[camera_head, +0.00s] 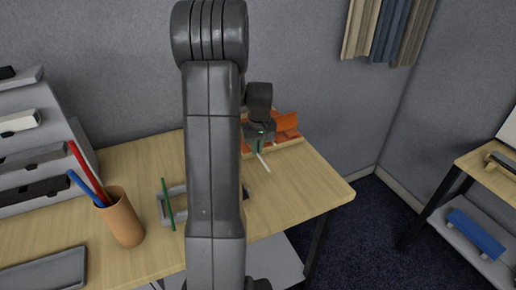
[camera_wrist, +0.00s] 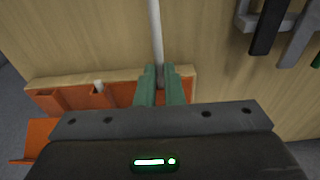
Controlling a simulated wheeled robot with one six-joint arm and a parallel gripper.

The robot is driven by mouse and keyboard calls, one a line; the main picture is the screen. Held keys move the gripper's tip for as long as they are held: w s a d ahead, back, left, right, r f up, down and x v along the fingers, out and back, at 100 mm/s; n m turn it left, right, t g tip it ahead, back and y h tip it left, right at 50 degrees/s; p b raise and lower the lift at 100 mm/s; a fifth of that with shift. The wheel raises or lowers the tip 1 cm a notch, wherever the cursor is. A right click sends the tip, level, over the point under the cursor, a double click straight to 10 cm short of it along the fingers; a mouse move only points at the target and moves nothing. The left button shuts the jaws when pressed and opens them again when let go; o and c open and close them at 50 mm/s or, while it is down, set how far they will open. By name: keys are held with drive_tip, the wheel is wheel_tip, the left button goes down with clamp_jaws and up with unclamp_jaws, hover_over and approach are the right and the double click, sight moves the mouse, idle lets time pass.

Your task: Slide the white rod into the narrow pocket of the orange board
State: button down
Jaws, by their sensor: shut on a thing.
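My gripper (camera_head: 260,147) is at the near side of the orange board (camera_head: 287,124), at the right end of the table. In the wrist view its two green fingers (camera_wrist: 162,82) are closed around the white rod (camera_wrist: 156,30). The rod runs away from the fingers to the top edge of that view; in the head view its pale end (camera_head: 264,163) shows below the gripper. The orange board also shows in the wrist view (camera_wrist: 47,101), with divided pockets and a pale wooden edge. The fingers and gripper body hide part of it. I cannot tell which pocket is the narrow one.
A small white piece (camera_wrist: 98,86) stands at one board divider. A brown cup (camera_head: 121,218) holds red and blue sticks. A grey frame (camera_head: 163,213) with a green stick stands mid-table. A grey tray (camera_head: 45,274) lies front left. The table's right corner is clear.

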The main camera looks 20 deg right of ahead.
drive_tip(key=shift+w+a, duration=0.1)
drive_tip(key=shift+w, duration=0.55)
drive_tip(key=c, duration=1.5)
unclamp_jaws()
drive_tip(key=r, duration=0.4)
drive_tip(key=s+r, duration=0.1)
drive_tip(key=r, duration=0.8)
drive_tip(key=shift+s+r+b, duration=0.3)
drive_tip(key=shift+r+b, duration=0.05)
drive_tip(key=shift+r, duration=0.05)
